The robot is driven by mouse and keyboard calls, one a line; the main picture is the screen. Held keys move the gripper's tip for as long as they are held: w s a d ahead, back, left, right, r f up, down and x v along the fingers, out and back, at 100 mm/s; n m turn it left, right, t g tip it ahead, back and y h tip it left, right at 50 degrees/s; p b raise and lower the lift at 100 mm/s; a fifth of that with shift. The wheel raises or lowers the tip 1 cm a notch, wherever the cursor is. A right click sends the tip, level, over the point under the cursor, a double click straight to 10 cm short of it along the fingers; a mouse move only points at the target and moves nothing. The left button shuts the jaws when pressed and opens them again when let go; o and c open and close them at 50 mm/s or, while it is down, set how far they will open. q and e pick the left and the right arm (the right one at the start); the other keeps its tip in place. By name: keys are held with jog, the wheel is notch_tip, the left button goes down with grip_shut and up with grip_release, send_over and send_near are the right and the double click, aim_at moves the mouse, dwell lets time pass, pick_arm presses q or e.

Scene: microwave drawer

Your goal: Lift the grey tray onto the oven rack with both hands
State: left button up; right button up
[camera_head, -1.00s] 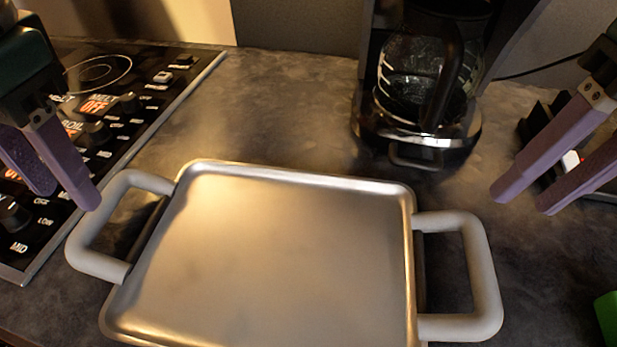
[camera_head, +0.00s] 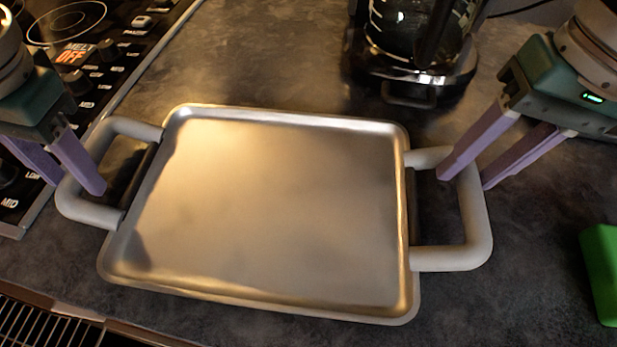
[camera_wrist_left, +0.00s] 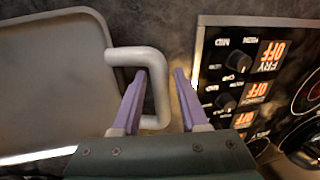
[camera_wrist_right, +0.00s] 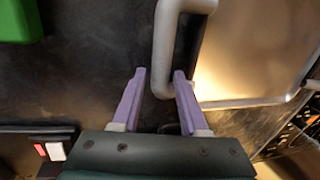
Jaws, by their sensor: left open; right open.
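The grey tray (camera_head: 270,205) lies flat on the dark countertop, with a thick loop handle on each short side. My left gripper (camera_head: 75,190) is open at the left handle (camera_head: 90,212). In the left wrist view its fingers (camera_wrist_left: 155,95) appear on either side of the handle bar (camera_wrist_left: 158,85). My right gripper (camera_head: 463,183) is open at the right handle (camera_head: 475,215), by its far corner. In the right wrist view its fingers (camera_wrist_right: 159,85) appear on either side of the handle's end (camera_wrist_right: 163,75). Contact cannot be told. The oven rack (camera_head: 40,325) shows at the lower left.
A coffee maker (camera_head: 415,75) stands behind the tray. A cooktop with knobs (camera_head: 95,70) is at the left, close to my left gripper. A green object (camera_head: 602,270) lies at the right edge. Counter right of the tray is mostly clear.

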pick_arm(q)
jog(key=shift+a+f, duration=0.2)
jog(key=shift+f, duration=0.8)
pick_arm(e)
jog(key=shift+a+f, duration=0.2)
jog(key=shift+f, duration=0.8)
pick_arm(q)
grip_shut()
pick_arm(e)
grip_shut()
